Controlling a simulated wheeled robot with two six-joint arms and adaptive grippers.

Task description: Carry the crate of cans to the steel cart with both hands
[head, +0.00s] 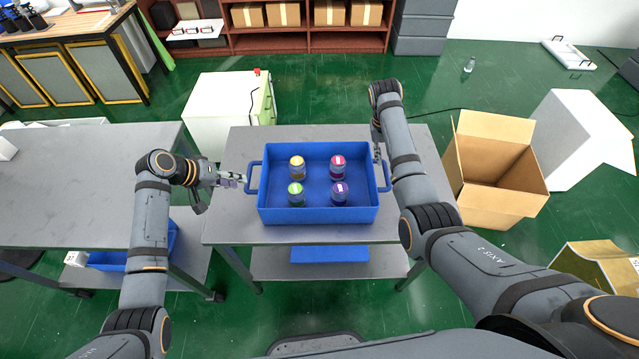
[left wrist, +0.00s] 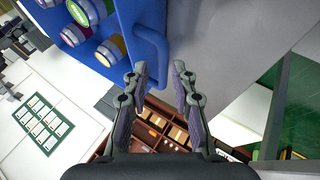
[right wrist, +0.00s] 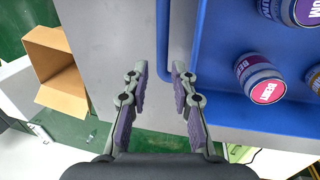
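The blue crate (head: 318,215) sits level on a grey metal table (head: 230,228) in the middle of the head view. Several cans with coloured lids stand in it, including a pink-lidded can (head: 338,165) and a yellow-lidded can (head: 297,167). My left gripper (head: 242,180) is open beside the crate's left handle (head: 254,178); in the left wrist view the handle (left wrist: 153,40) lies just ahead of the fingertips. My right gripper (head: 378,155) is open at the crate's right side; in the right wrist view the right handle (right wrist: 162,35) lies between the fingertips. Neither gripper holds anything.
A grey steel cart (head: 85,190) with castors and a lower shelf stands at the left, its top mostly bare. A white cabinet (head: 215,105) stands behind, and an open cardboard box (head: 490,175) is on the floor at right.

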